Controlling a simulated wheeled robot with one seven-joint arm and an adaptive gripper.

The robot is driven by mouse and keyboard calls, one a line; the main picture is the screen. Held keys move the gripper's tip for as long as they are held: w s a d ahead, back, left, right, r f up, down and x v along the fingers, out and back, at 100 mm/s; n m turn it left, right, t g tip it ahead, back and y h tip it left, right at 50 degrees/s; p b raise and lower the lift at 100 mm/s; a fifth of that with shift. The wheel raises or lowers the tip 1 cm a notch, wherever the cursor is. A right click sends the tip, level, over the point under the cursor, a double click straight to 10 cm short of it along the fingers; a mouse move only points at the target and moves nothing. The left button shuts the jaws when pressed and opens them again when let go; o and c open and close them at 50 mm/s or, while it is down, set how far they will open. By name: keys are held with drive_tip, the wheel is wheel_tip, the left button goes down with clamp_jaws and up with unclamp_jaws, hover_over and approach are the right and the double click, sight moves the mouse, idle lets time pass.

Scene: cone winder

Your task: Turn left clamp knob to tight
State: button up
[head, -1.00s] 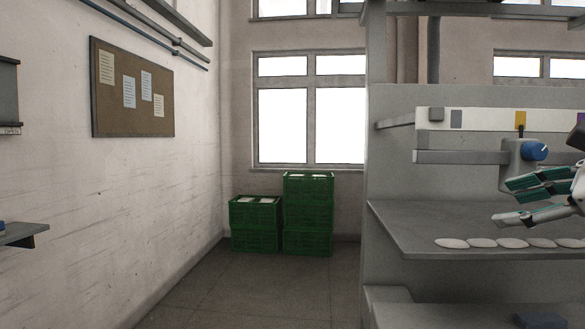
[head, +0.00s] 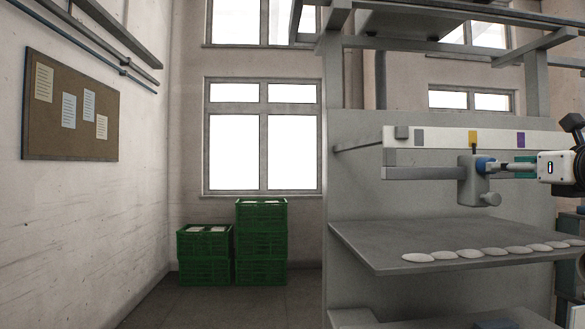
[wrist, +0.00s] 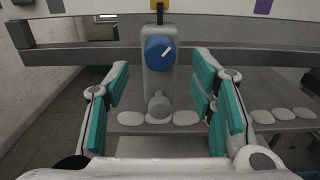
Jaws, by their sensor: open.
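The blue clamp knob (wrist: 159,53) with a white pointer line sits on the front of a grey clamp block (wrist: 158,84). Its line slants to the upper right in the wrist view. Nothing is between the pads that I can see held; contact with the knob cannot be told.
A grey rounded knob (wrist: 158,105) protrudes low on the block. A yellow tag (head: 472,137) is above it and a purple tag (head: 521,139) to the right on the white rail. Several pale discs (head: 470,253) lie along the shelf (head: 385,256) below. Green crates (head: 261,243) stand far left.

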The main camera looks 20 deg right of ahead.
sight(480, 165)
drive_tip(key=shift+x, duration=2.25)
drive_tip(key=c, duration=1.2)
